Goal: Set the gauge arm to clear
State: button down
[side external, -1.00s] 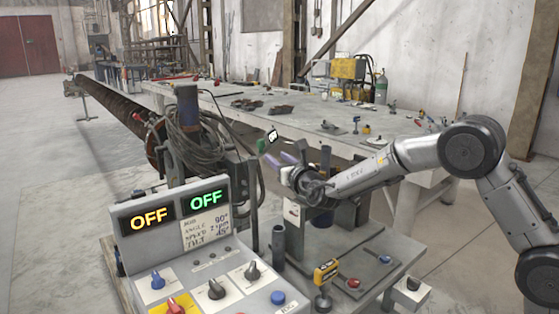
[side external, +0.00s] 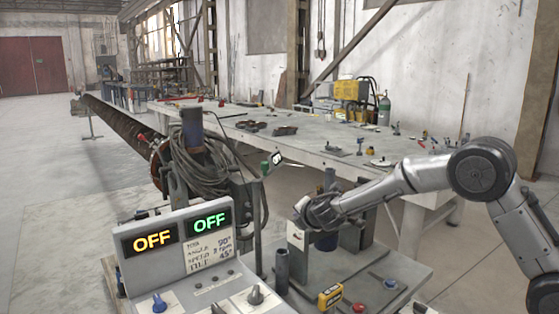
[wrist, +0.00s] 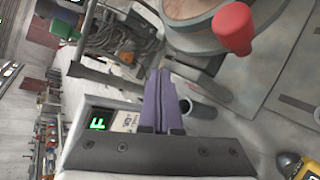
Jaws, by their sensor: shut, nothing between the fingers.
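My gripper (side external: 303,207) is beside the small pale post in the side view; its fingers are hard to make out there. In the wrist view its two purple fingers (wrist: 158,98) are shut together with nothing between them. A red knob on a stem (wrist: 233,30) stands at the upper right of the wrist view, apart from the fingertips. A yellow device (side external: 330,296) sits at the front of the machine's plate. I cannot tell which part is the gauge arm or where its clear position lies.
Looped cables (side external: 203,175) hang on the machine left of my gripper. A dark upright tube (side external: 282,270) stands below my gripper. A long bench (side external: 310,150) with small tools runs behind.

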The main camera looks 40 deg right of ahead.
jog(key=w+a+r+m+y, duration=0.25)
jog(key=a+m+y, duration=0.3)
jog(key=m, duration=1.35)
jog(key=w+d+r+m+t+h, duration=0.1)
jog(key=d+r+m+t+h, duration=0.1)
jog(key=d+r+m, duration=0.6)
jog(key=d+r+m+t+h, duration=0.1)
jog(key=d+r+m+h, duration=0.3)
jog(key=m, duration=0.7)
jog(key=y, duration=0.1)
send_near(274, 157)
jog(key=w+d+f, duration=0.1)
jog(key=w+d, duration=0.2)
jog(key=w, duration=0.1)
jog(key=shift+w+a+f, duration=0.4)
jog(key=shift+w+a, duration=0.1)
jog(key=shift+w, duration=0.1)
jog(key=shift+w+r+t+y, duration=0.1)
jog(key=shift+t+y, duration=0.15)
jog(key=shift+t, duration=0.05)
